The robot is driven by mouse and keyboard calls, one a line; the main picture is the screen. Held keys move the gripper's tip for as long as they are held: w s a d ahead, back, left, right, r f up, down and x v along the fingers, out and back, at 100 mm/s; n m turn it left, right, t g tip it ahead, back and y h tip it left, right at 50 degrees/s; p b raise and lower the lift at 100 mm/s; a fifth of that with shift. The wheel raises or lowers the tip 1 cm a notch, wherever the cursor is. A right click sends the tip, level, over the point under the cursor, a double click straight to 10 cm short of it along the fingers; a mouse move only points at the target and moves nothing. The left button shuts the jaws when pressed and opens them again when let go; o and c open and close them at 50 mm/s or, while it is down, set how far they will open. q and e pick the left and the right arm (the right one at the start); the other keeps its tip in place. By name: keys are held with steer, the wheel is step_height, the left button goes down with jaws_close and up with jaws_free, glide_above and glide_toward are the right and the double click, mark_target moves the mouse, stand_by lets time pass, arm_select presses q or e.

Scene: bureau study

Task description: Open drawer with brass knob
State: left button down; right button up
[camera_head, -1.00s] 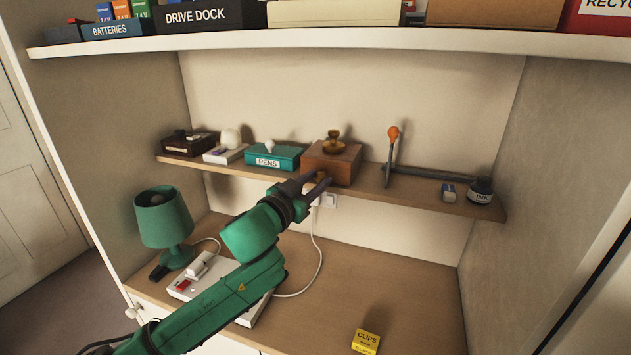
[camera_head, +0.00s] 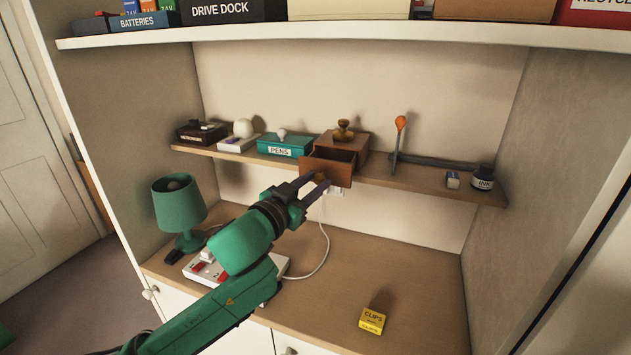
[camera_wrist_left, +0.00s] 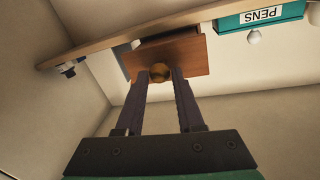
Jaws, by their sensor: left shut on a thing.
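A small brown wooden box (camera_head: 352,140) stands on the narrow shelf, with a drawer (camera_head: 326,170) pulled out of its front. The drawer's open top shows a dark inside that looks empty. My left gripper (camera_head: 316,184) is in front of the drawer, shut on its brass knob. The brass knob (camera_wrist_left: 161,72) sits between the two fingertips of my left gripper (camera_wrist_left: 161,76) in the left wrist view, against the wooden drawer front (camera_wrist_left: 190,57). In the head view the fingers mostly hide the knob. My right gripper is not in view.
A teal PENS box (camera_head: 284,146) stands left of the wooden box. An orange-topped stand (camera_head: 400,125), an eraser (camera_head: 452,180) and an ink pot (camera_head: 484,177) are to the right. Below are a green lamp (camera_head: 178,203), a power strip (camera_head: 196,270) and a yellow CLIPS box (camera_head: 372,321).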

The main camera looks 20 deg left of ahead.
arm_select(q)
steer(key=shift+w+f, duration=0.1)
steer(key=shift+w, duration=0.1)
steer(key=c, duration=0.5)
jaws_free()
steer(key=shift+s, duration=0.1)
steer(key=shift+c, duration=0.2)
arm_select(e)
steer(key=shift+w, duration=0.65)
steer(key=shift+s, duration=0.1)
